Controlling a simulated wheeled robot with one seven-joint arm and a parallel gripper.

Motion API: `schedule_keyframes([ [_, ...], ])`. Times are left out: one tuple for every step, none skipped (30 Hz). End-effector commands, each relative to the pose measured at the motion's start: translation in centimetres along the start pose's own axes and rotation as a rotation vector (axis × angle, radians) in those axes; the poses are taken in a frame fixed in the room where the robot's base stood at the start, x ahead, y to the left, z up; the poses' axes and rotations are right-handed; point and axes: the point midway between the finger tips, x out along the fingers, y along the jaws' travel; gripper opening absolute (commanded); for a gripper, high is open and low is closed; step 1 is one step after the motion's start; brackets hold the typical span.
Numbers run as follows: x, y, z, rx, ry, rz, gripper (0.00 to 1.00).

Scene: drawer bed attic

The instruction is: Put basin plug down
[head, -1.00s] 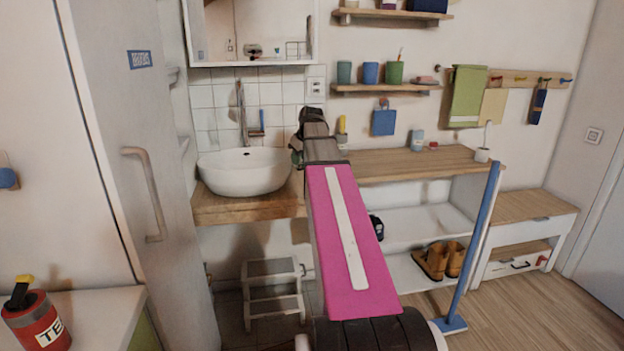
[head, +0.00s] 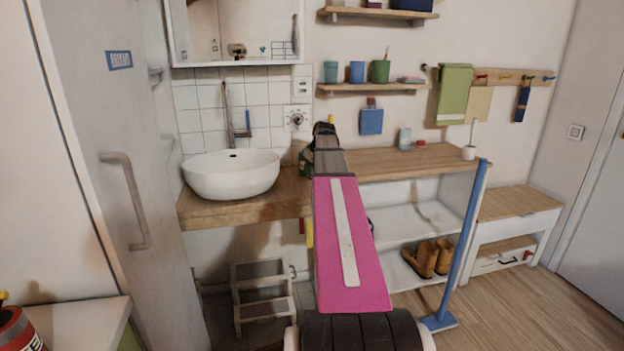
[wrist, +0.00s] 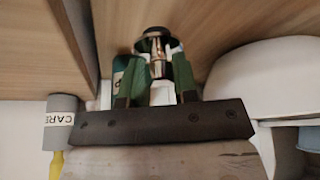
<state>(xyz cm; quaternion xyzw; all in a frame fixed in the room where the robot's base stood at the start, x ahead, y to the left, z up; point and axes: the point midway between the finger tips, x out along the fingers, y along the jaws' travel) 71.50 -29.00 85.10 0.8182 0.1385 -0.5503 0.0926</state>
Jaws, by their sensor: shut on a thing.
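The basin plug (wrist: 155,43) shows in the wrist view as a dark round cap on a shiny metal stem. My gripper (wrist: 154,68) is shut on the stem, one green finger on each side. The plug is close to the wooden counter surface; I cannot tell whether it touches. In the head view my arm hides the plug, and only a dark green bit of my gripper (head: 306,160) shows beside the arm. The white basin (head: 230,178) stands on the wooden counter (head: 245,208), left of my gripper; it also shows at the right of the wrist view (wrist: 262,75).
A grey bottle (wrist: 61,122) labelled "CARE" is at the wrist view's left. A wooden shelf (head: 375,88) with cups hangs above. The counter top to the right (head: 400,162) is mostly clear. A blue pole (head: 462,240) stands at its front.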

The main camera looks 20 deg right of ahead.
Motion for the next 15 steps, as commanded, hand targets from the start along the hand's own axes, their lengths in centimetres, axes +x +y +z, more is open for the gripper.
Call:
schedule_keyframes([
  [0.1,0.2,0.1,0.000,0.000,0.000,0.04],
  [0.2,0.3,0.1,0.000,0.000,0.000,0.04],
  [0.4,0.3,0.2,-0.001,0.000,-0.001,0.04],
  [0.5,0.3,0.3,-0.001,0.000,-0.001,0.04],
  [0.7,0.3,0.4,-0.001,-0.001,-0.001,0.04],
  [1.1,0.2,0.6,-0.001,-0.001,-0.001,0.04],
  [1.4,0.2,0.7,-0.001,-0.001,-0.002,0.04],
  [1.8,0.2,0.8,-0.001,-0.001,-0.001,0.04],
  [2.3,0.2,1.1,-0.001,-0.001,-0.001,0.04],
  [2.7,0.2,1.2,-0.001,-0.001,-0.001,0.04],
  [3.1,0.2,1.4,0.000,-0.001,-0.001,0.04],
  [3.5,0.2,1.5,0.000,-0.001,-0.001,0.04],
  [3.7,0.2,1.6,-0.001,-0.001,-0.001,0.04],
  [3.8,0.2,1.6,-0.001,-0.001,-0.001,0.04],
  [3.9,0.2,1.6,-0.001,0.000,0.000,0.04],
])
